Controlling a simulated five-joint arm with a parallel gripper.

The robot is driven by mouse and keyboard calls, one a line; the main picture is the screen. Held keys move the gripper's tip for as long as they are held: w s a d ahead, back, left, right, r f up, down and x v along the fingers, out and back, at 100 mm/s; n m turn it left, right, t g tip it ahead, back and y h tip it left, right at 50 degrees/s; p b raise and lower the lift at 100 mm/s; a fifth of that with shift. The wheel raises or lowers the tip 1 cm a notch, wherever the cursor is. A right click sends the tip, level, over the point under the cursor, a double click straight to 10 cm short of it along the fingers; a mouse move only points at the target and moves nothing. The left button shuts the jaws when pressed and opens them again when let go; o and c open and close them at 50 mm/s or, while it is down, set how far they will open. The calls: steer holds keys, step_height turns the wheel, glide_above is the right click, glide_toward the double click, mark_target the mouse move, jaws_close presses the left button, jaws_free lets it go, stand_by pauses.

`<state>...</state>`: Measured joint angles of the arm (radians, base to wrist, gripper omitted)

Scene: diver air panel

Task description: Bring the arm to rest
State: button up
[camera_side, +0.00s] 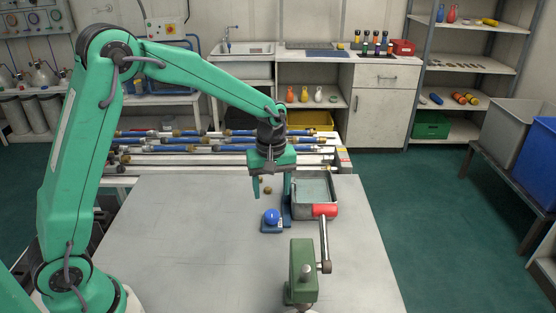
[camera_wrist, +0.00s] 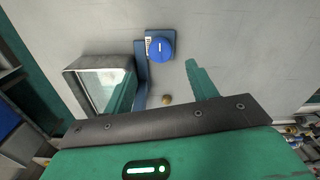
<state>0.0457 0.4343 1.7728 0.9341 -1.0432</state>
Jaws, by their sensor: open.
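My green arm reaches over the grey table (camera_side: 165,235) from the left in the side view. My gripper (camera_side: 272,190) points down above the table, with its two green fingers apart and nothing between them. In the wrist view my gripper (camera_wrist: 160,85) shows one finger on each side of a small brass-coloured ball (camera_wrist: 167,100), which lies below on the table. A blue knob (camera_side: 271,217) on a dark blue bracket (camera_side: 287,205) stands just in front of the gripper. The knob also shows in the wrist view (camera_wrist: 160,46).
A green lever device (camera_side: 303,270) with a red handle (camera_side: 324,210) stands at the table's front right. Rods and hoses (camera_side: 230,143) lie behind the table. The table's left half is clear.

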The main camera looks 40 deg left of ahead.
steer(key=s+r+m+t, duration=0.2)
steer(key=s+r+m, duration=0.1)
steer(key=s, duration=0.5)
steer(key=s+a+r+m+t, duration=0.1)
steer(key=s+r+m, duration=0.3)
steer(key=s+r, duration=0.2)
steer(key=s+a+r+m+t, duration=0.1)
steer(key=s+r+m, duration=0.3)
steer(key=s, duration=0.5)
steer(key=shift+s+r+t, duration=0.3)
steer(key=shift+r+t, duration=0.3)
steer(key=shift+t, duration=0.2)
